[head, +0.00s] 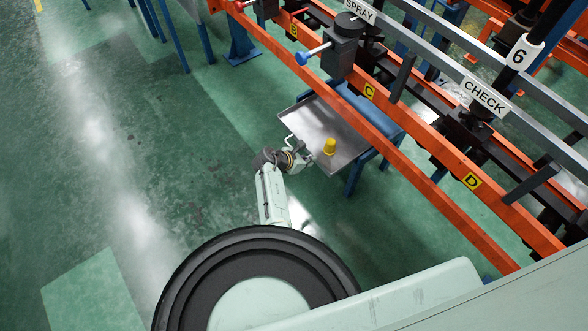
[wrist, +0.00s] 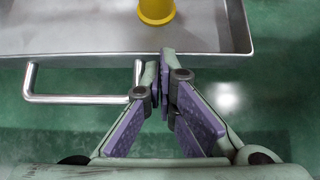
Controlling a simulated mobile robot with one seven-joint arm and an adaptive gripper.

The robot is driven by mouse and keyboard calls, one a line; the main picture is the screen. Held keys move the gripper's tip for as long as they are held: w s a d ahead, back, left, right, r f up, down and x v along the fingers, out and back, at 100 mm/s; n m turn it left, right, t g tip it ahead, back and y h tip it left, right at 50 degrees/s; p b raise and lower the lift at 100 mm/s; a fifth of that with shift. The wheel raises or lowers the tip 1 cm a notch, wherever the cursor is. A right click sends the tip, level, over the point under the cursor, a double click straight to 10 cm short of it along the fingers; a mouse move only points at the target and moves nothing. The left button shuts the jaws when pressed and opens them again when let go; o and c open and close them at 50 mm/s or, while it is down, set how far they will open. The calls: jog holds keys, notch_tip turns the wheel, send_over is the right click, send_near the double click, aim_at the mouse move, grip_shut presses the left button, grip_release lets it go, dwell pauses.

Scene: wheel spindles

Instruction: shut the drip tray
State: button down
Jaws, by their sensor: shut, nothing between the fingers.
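The drip tray (head: 308,122) is a shallow grey metal tray that sticks out from beneath the orange rail in the head view. Its front wall (wrist: 90,61) crosses the top of the wrist view. A pale bar handle (wrist: 82,98) is on the front wall, left of my fingers. My gripper (wrist: 163,72) is shut and empty. Its fingertips are at the front wall, beside the right end of the handle; I cannot tell whether they touch. In the head view my gripper (head: 304,160) is at the tray's near edge.
A yellow cup-like object (head: 329,147) stands in the tray near its right side. An orange rail (head: 372,136) runs diagonally above the tray's far part. Blue legs (head: 356,174) stand below. The green floor (head: 130,150) to the left is clear.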

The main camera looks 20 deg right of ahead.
aim_at(328, 145)
jog(key=w+d, duration=0.1)
jog(key=d, duration=0.2)
jog(key=w+d+b, duration=0.1)
jog(key=d, duration=0.3)
jog(key=w+d+b, duration=0.1)
jog(key=w+d, duration=0.1)
jog(key=d, duration=0.1)
jog(key=shift+d, duration=0.3)
